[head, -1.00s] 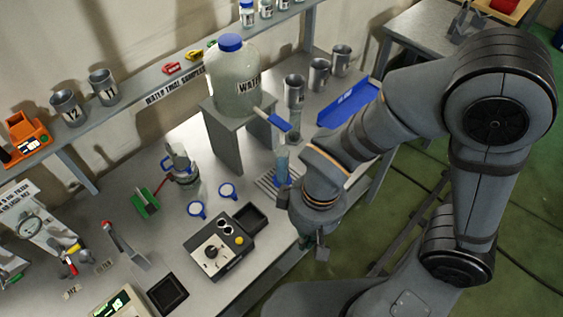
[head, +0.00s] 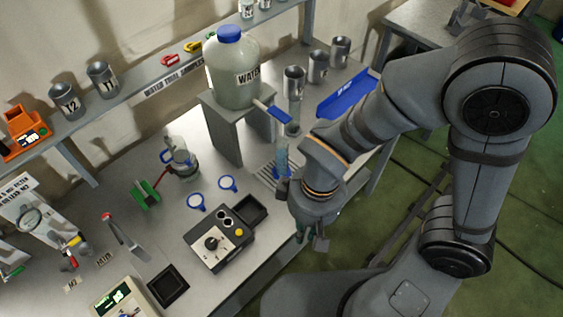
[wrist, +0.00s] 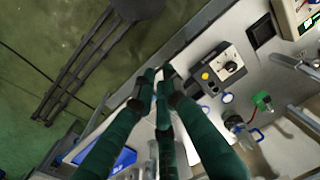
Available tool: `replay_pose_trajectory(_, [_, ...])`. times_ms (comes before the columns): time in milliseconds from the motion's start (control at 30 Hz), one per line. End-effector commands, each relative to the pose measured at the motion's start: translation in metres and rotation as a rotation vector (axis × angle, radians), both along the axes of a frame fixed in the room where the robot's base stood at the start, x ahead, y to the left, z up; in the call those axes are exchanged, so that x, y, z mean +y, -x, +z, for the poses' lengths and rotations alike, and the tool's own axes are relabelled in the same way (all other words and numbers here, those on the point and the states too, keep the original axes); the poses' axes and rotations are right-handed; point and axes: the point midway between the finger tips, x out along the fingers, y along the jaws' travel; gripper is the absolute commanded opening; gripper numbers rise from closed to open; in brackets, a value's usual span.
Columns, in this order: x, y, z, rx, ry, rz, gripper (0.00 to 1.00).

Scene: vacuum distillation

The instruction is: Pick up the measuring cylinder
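The measuring cylinder (head: 282,156) is clear and bluish with a blue base. It stands upright on the bench by a slotted drain grid, just left of my wrist in the head view. My gripper (head: 308,238) hangs at the bench's front edge, to the right of and nearer than the cylinder, apart from it. In the wrist view my gripper's green fingers (wrist: 158,76) point away with a small gap between their tips and nothing visible held. I cannot make out the cylinder there; the fingers may hide it.
A large blue-capped water bottle (head: 233,75) stands on a small stand (head: 226,136) behind the cylinder. Metal beakers (head: 293,82) and a blue tray (head: 345,95) are behind and right. A control box (head: 213,243) and blue-rimmed dishes (head: 228,183) lie left.

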Motion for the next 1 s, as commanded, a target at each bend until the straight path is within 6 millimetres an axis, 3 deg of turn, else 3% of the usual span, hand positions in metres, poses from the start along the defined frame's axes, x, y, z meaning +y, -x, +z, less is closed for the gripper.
replay_pose_trajectory(700, [0.0000,0.0000,0.0003,0.000,0.000,0.000,0.54])
replay_pose_trajectory(1000, [0.0035,-0.0028,-0.0023,-0.001,-0.001,0.020,0.54])
